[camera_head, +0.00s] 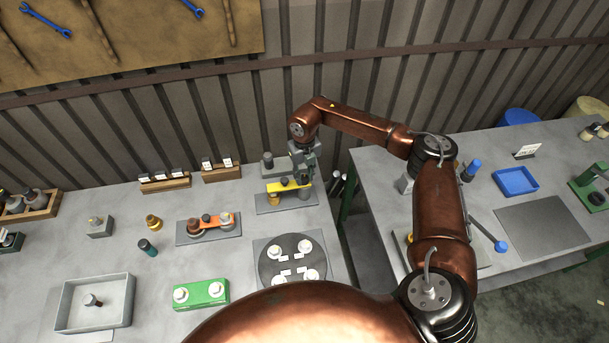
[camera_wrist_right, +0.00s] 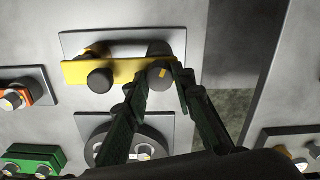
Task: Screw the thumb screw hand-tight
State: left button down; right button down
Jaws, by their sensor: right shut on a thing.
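In the head view a yellow bar (camera_head: 274,187) lies across posts on a grey base plate (camera_head: 272,209) near the back right of the table. My right gripper (camera_head: 303,176) is at the bar's right end. In the right wrist view the yellow bar (camera_wrist_right: 118,72) has a dark round knob (camera_wrist_right: 99,80) at its left. A dark thumb screw (camera_wrist_right: 157,70) with a small yellow mark is at its right end. My right gripper (camera_wrist_right: 163,81) has its fingers shut on this thumb screw. The thread under it is hidden. My left gripper is not in view.
A dark round plate (camera_head: 267,263) with several white knobs is in front. A unit with an orange bar (camera_head: 210,221), a green block (camera_head: 201,295) and a grey tray (camera_head: 127,309) stand to the left. A gap separates this table from the right-hand one.

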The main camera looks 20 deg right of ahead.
aim_at(304, 177)
jog(key=shift+w+r+m, duration=0.1)
jog(key=shift+m, duration=0.7)
jog(key=c, duration=1.6)
grip_release()
notch_tip(304, 177, up, 12)
